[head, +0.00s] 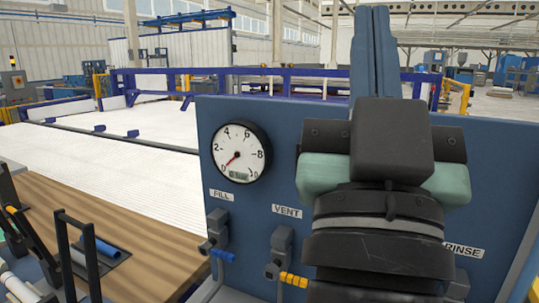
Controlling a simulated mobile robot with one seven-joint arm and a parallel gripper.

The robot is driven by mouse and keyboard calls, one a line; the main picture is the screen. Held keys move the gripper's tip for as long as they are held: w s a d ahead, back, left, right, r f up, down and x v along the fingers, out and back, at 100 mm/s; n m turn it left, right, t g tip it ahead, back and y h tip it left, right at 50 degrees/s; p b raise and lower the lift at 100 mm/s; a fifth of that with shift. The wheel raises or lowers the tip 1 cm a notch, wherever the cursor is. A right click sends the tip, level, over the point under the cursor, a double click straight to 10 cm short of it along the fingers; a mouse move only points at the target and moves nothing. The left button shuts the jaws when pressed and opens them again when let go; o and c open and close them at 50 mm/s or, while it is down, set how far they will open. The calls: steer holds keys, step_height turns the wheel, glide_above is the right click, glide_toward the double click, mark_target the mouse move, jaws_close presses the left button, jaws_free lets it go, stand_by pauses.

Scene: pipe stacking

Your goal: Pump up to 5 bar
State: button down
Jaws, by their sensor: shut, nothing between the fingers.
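The round white pressure gauge (238,155) sits on a blue panel (290,110). Its red needle points to the lower left, at the zero end of the scale. The small display below is too small to read. Under the FILL label is a valve with a blue handle (222,255). Under VENT is a valve with a yellow handle (293,280).
A wooden bench (140,235) at the left holds a blue tube (100,246) and black frames (78,245). Pale pipes (20,288) lie at the lower left corner. A blue railing (200,82) crosses behind the panel.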

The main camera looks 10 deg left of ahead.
steer(key=shift+f+b, duration=0.4)
steer(key=shift+f, duration=0.2)
steer(key=shift+r, duration=0.1)
step_height(320, 180, up, 23)
steer(key=p, duration=2)
steer(key=shift+s, duration=0.35)
steer(key=shift+a, duration=0.1)
step_height(320, 180, down, 12)
steer(key=b, duration=1)
steer(key=shift+w+r, duration=0.15)
steer(key=shift+w, duration=0.3)
step_height(320, 180, down, 7)
steer(key=b, duration=0.6)
